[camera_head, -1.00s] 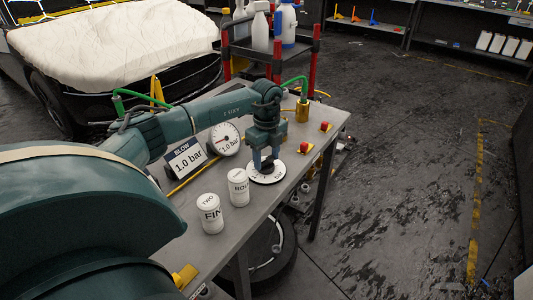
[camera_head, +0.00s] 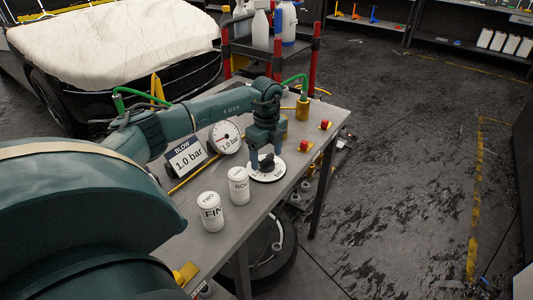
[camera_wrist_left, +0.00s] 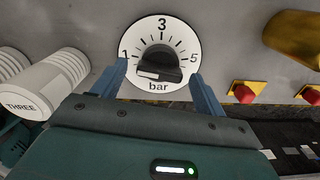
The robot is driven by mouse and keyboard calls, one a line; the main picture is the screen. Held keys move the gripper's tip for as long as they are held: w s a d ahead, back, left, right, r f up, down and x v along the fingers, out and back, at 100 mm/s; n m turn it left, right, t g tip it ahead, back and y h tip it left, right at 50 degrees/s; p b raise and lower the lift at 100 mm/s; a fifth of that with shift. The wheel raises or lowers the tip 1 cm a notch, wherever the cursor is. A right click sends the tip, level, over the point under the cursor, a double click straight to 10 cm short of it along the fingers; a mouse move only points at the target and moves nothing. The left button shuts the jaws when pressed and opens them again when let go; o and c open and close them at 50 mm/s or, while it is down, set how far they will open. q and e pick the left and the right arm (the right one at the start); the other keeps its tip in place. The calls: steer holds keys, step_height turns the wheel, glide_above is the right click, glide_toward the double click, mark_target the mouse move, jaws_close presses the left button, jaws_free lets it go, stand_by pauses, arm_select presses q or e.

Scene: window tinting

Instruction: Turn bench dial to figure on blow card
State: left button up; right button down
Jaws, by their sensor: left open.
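The bench dial (camera_wrist_left: 160,27) is a white disc marked 1, 3, 5 and "bar", with a black knob (camera_wrist_left: 162,62) at its centre. The knob's bar lies roughly level, with a pale mark at its left end, towards the 1 side. In the head view the dial (camera_head: 267,177) lies on the bench. My left gripper (camera_head: 267,165) is over it, open, with one finger on each side of the knob and gaps to it in the wrist view. The blow card (camera_head: 186,157) reads "BLOW 1.0 bar". My right gripper is not in view.
A round gauge (camera_head: 226,137) reading "1.0 bar" stands beside the card. White canisters (camera_head: 211,212) and (camera_head: 239,186) stand in front of it on the bench. Red buttons (camera_head: 304,146) and a brass fitting (camera_head: 303,108) are right of and behind the dial.

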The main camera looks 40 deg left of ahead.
mark_target(266, 157)
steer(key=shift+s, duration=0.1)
arm_select(q)
steer(key=shift+r, duration=0.4)
step_height(266, 157, up, 12)
steer(key=b, duration=0.1)
steer(key=shift+r+b, duration=0.2)
steer(key=shift+b, duration=0.1)
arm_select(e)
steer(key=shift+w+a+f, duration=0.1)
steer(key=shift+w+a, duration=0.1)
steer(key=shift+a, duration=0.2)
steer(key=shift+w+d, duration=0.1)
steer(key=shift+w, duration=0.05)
arm_select(q)
steer(key=shift+f, duration=0.1)
